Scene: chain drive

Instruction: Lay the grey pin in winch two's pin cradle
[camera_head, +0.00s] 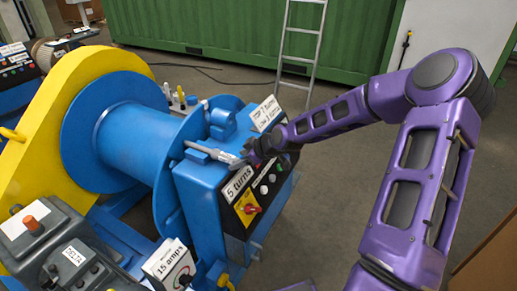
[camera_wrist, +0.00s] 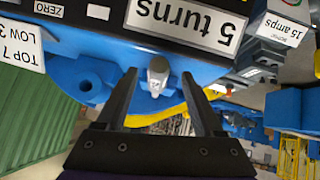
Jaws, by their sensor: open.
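The grey pin (camera_head: 222,157) lies on top of the blue winch housing (camera_head: 200,181), along a small blue support that looks like a cradle. In the wrist view the pin (camera_wrist: 158,72) shows nearly end-on, pale and short. My gripper (camera_head: 247,158) is at the pin's right end, above the housing. In the wrist view my gripper (camera_wrist: 159,80) is open, with one black finger on each side of the pin and a gap to each. Much of the cradle is hidden by the pin, and no winch number is readable.
The "5 turns" label (camera_head: 238,184) and the control panel (camera_head: 250,208) sit just below my gripper. A blue drum (camera_head: 120,140) with a yellow guard (camera_head: 60,100) stands left. A grey control box (camera_head: 45,240) is front left. The floor at right is mostly clear.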

